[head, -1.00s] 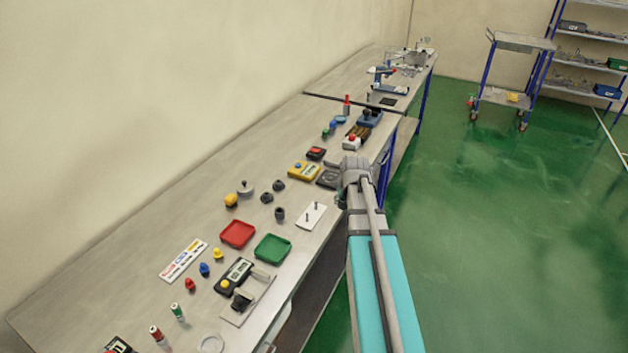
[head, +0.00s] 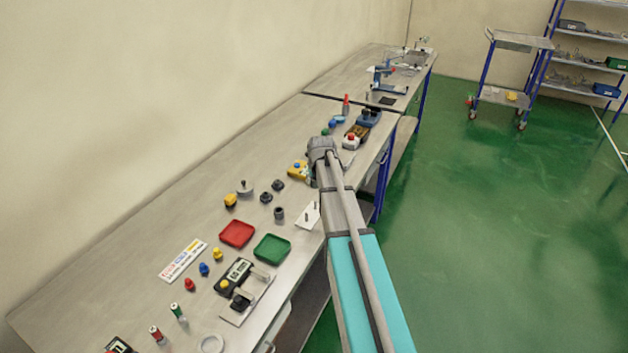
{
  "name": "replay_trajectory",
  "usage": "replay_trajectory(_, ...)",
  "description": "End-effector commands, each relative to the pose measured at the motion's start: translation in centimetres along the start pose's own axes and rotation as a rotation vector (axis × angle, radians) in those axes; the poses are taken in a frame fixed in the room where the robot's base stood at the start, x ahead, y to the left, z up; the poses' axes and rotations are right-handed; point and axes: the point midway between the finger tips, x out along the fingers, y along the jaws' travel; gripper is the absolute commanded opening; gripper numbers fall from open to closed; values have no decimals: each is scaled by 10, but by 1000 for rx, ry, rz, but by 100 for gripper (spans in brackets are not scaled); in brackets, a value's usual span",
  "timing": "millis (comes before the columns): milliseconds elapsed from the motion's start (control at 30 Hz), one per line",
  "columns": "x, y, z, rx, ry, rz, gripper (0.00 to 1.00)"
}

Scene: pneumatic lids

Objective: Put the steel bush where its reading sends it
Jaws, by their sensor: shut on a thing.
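My gripper (head: 322,150) is over the bench beside the yellow box with a blue button. I see it from behind. Its fingertips and the piece they are shut on, taken as the steel bush, are hidden by the wrist. A black meter (head: 237,270) with a pale display and yellow button stands on the near bench, next to a plate with a dark clamp-like fixture (head: 241,300). A red tray (head: 238,233) and a green tray (head: 272,248) look empty. A card with coloured stripes (head: 183,260) lies left of them.
Several small dark parts (head: 279,213) and a pegged white plate (head: 308,214) lie near my forearm. The yellow box (head: 297,170) is just left of my gripper. A white box with a red button (head: 351,140) stands beyond. Bare bench lies along the wall.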

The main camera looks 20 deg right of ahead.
Motion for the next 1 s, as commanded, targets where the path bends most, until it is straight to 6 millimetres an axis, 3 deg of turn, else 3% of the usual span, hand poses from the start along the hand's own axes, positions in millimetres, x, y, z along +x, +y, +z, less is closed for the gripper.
replay_trajectory(367,8,0,4,0,0,0,0)
replay_trajectory(1000,48,-1,20,-1,0,0,0)
